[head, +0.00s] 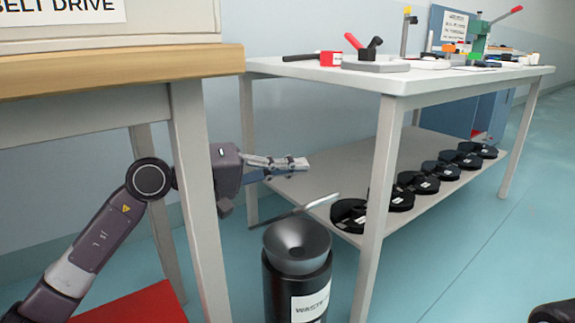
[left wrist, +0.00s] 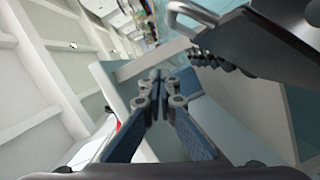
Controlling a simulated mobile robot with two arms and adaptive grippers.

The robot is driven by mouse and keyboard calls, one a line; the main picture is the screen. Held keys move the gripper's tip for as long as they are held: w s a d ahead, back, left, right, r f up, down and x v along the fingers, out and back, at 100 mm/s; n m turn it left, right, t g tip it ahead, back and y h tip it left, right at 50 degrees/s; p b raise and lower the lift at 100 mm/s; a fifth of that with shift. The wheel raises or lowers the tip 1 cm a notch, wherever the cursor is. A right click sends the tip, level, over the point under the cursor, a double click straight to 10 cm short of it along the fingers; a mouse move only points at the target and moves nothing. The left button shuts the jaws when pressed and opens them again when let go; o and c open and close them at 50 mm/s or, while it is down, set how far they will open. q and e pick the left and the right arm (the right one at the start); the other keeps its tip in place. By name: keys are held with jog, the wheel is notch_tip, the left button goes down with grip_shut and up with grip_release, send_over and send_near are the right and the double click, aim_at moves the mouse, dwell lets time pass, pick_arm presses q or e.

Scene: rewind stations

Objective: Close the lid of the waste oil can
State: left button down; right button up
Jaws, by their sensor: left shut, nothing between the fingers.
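The waste oil can (head: 281,290) is a black cylinder with a white label, standing on the floor in front of the shelf table. Its grey funnel top (head: 297,245) is uncovered. A thin grey bar (head: 290,213) slants above the funnel and looks like the raised lid seen nearly edge-on. In the left wrist view a dark plate (left wrist: 275,45) with a metal handle loop (left wrist: 188,14) is at the upper right, apparently the lid. My left gripper (head: 304,163) is shut and empty, above and behind the can. It also shows in the left wrist view (left wrist: 157,78).
A table leg (head: 200,200) of the wooden-topped bench stands in front of my left arm. The white table (head: 400,82) has a leg (head: 378,210) close right of the can. Several black reels (head: 440,170) lie on its lower shelf (head: 330,172).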

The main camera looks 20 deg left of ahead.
pick_arm(q)
jog(key=shift+s+d+f+m, duration=0.3)
jog(key=shift+d, duration=0.05)
jog(key=shift+r, duration=0.1)
dwell(0.3)
